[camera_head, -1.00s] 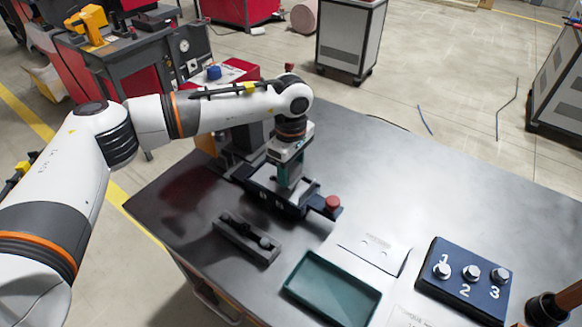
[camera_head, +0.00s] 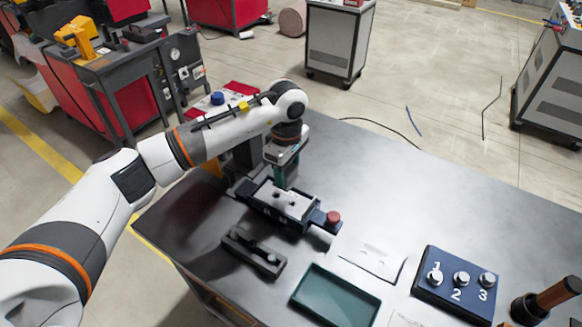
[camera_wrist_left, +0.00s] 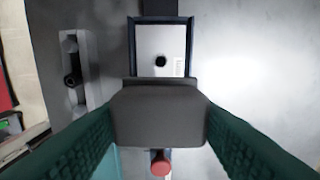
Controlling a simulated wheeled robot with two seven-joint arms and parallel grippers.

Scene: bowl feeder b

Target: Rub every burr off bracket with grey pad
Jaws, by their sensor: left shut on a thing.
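The bracket (camera_head: 292,203) is a pale metal plate with a dark hole, lying clamped in the dark vise (camera_head: 262,206). In the left wrist view the bracket (camera_wrist_left: 160,42) shows beyond the pad, with small marks at its right edge; I cannot tell whether these are burrs. My left gripper (camera_head: 281,180) points down over the far-left end of the bracket. Its green fingers are shut on the grey pad (camera_wrist_left: 160,112), which hides the rest of the plate in the wrist view. I cannot tell whether pad and bracket touch. My right gripper is out of view.
A red knob (camera_head: 333,218) stands at the vise's right end. A dark block with pegs (camera_head: 252,252) lies in front of the vise. A green tray (camera_head: 335,297), a white sheet (camera_head: 370,260) and a blue numbered board (camera_head: 456,285) lie nearer right. The table's right rear is clear.

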